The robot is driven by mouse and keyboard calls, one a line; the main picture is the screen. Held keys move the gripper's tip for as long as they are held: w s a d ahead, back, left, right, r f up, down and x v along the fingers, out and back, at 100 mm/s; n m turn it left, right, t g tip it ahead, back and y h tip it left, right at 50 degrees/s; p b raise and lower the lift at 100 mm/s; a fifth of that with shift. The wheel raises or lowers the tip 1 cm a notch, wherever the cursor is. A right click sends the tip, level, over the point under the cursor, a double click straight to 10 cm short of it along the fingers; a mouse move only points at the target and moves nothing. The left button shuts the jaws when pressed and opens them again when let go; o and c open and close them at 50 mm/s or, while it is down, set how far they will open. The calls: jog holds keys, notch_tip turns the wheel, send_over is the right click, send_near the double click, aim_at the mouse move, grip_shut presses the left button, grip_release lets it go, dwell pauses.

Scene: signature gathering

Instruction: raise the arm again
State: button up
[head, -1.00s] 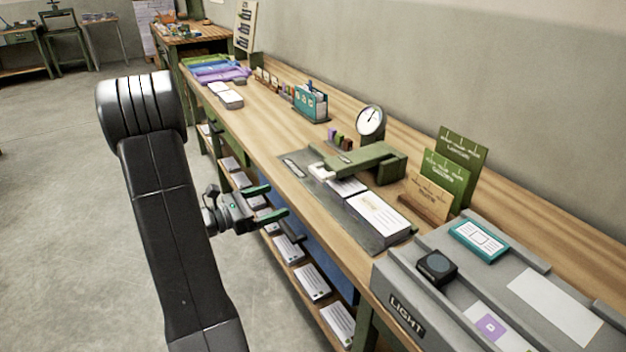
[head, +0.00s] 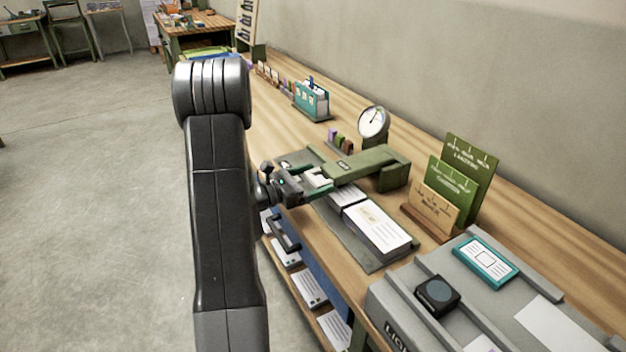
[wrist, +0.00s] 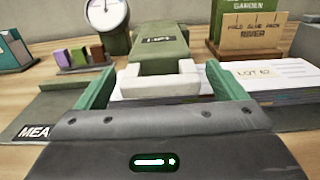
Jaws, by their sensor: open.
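My gripper (head: 312,188) is open at the front edge of the workbench, level with the bench-top tool. In the wrist view its two green fingers (wrist: 158,88) stand apart on either side of the tool's white U-shaped end (wrist: 162,84), with no contact that I can make out. The green tool (head: 372,165) has a flat arm reaching towards my gripper. My arm (head: 222,210) stands tall at the left of the head view and hides part of the bench behind it.
A round dial gauge (head: 373,122) stands behind the green tool. Stacked printed sheets (head: 372,228) lie on a dark plate to its right. Green and wooden signs (head: 462,170) and a grey station (head: 400,300) are further right. Open floor (head: 90,200) lies to the left.

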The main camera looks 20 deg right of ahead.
jog(key=c, duration=1.4)
jog(key=shift+r+p, duration=0.75)
jog(key=shift+r, duration=0.05)
jog(key=d+r+y+p, duration=0.5)
jog(key=r+y+p, duration=0.1)
jog(key=r+p, duration=0.55)
jog(key=shift+w+d+r+p, duration=0.2)
jog(key=shift+d+r+p, duration=0.75)
jog(key=shift+d, duration=1.15)
jog(key=shift+w+d+r+p, duration=0.25)
jog(key=shift+d+r+p, duration=0.25)
jog(key=shift+d+r, duration=1.2)
jog(key=shift+w+d+r+p, duration=0.2)
jog(key=shift+d+r+p, duration=0.55)
jog(key=shift+d, duration=1.7)
